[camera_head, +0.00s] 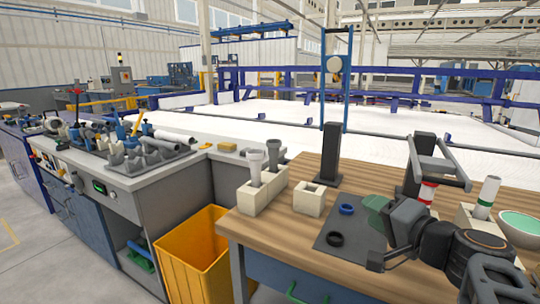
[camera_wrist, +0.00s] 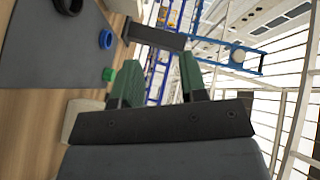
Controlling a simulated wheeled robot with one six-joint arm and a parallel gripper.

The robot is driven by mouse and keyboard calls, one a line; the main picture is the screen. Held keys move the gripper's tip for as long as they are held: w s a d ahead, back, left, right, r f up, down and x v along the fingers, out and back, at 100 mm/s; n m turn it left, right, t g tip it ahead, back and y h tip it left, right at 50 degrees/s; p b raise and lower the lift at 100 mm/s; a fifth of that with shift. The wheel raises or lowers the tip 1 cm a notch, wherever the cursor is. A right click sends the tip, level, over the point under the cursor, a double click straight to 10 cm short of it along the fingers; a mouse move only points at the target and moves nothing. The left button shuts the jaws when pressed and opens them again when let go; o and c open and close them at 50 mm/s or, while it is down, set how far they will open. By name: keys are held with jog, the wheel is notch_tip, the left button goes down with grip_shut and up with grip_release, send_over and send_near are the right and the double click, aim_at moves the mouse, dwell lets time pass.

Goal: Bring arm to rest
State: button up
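My arm reaches in from the lower right of the head view, folded low over the wooden table. My gripper (camera_head: 376,211) has green fingers and hangs above the right side of the dark mat. In the wrist view my gripper (camera_wrist: 160,72) has its two green fingers apart, with nothing between them. On the mat (camera_head: 335,262) lie a blue ring (camera_head: 347,209) and a black ring (camera_head: 335,240). A small green piece (camera_wrist: 109,75) shows beside the left finger in the wrist view.
Grey pipes (camera_head: 256,163) stand upright in cream blocks at the table's left. An empty cream socket (camera_head: 309,202) is beside them. Dark posts (camera_head: 415,158), a red-banded pipe (camera_head: 427,193), a green-banded pipe (camera_head: 488,197) and a green bowl (camera_head: 520,228) stand close around my arm. A yellow bin (camera_head: 197,266) is left of the table.

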jog(key=s+a+r+n+g+h+p, duration=0.15)
jog(key=s+a+n+g+p, duration=0.5)
jog(key=p, duration=0.65)
jog(key=s+d+r+n+g+h+p, duration=0.1)
jog(key=s+r+n+g+h+p, duration=0.1)
jog(key=p, duration=1)
notch_tip(320, 180, up, 4)
jog(key=s+g+h, duration=0.1)
jog(key=g+h, duration=0.1)
jog(key=h, duration=0.1)
jog(key=shift+s+d+g+p, duration=0.15)
jog(key=shift+d+g+p, duration=0.05)
jog(key=shift+g+p, duration=0.15)
